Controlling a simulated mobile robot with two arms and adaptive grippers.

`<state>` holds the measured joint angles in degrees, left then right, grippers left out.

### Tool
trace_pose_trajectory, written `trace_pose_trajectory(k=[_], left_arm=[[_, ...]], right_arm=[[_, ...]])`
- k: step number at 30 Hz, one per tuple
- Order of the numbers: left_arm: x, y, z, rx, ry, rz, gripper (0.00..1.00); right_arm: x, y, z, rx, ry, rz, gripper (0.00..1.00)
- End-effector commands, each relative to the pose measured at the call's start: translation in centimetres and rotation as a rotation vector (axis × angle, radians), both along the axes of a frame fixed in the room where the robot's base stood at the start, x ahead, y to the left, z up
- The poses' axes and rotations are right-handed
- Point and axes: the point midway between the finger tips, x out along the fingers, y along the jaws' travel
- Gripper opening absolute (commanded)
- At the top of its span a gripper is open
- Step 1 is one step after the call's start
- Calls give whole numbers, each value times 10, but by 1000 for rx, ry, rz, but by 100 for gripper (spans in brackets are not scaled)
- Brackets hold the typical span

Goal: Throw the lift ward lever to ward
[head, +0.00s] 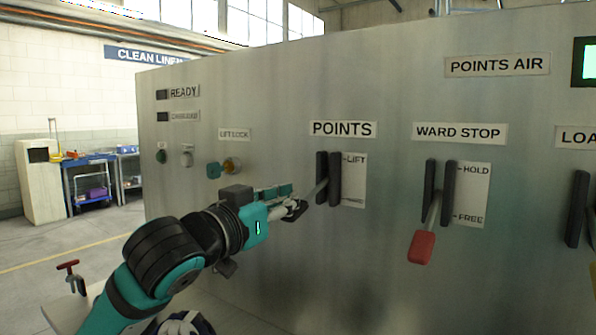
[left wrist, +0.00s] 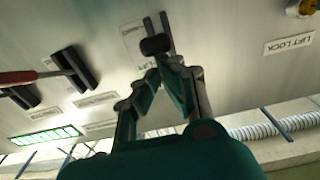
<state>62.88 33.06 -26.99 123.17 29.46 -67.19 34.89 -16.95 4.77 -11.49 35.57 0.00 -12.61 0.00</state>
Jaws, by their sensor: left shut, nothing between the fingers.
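The lift ward lever sits under the POINTS plate (head: 342,129), between two dark upright guides (head: 334,178). Its pale shaft (head: 318,190) slants out and down from the guides toward my left gripper. The scale beside it reads LIFT at the top; the lower word is too small to read. My left gripper (head: 293,208) is shut and empty, with its fingertips at the lever's dark knob. In the left wrist view the black knob (left wrist: 155,45) shows just beyond the closed fingertips (left wrist: 170,62); whether they touch is unclear. My right gripper is not in view.
Right of it, the WARD STOP lever (head: 422,246) has a red grip hanging low near FREE. A further lever (head: 577,208) stands at the right edge.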

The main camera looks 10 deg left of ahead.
Motion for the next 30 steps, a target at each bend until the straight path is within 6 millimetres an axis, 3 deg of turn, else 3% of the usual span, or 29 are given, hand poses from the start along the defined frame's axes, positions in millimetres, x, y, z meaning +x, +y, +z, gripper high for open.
trace_pose_trajectory(k=[1, 9, 30], left_arm=[[0, -1, -16, -12, -25, -1, 0], [2, -1, -26, -55, -134, -1, 0], [4, -2, -28, -67, -164, 0, 0]], right_arm=[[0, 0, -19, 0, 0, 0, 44], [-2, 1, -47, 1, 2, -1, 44], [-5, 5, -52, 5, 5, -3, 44]])
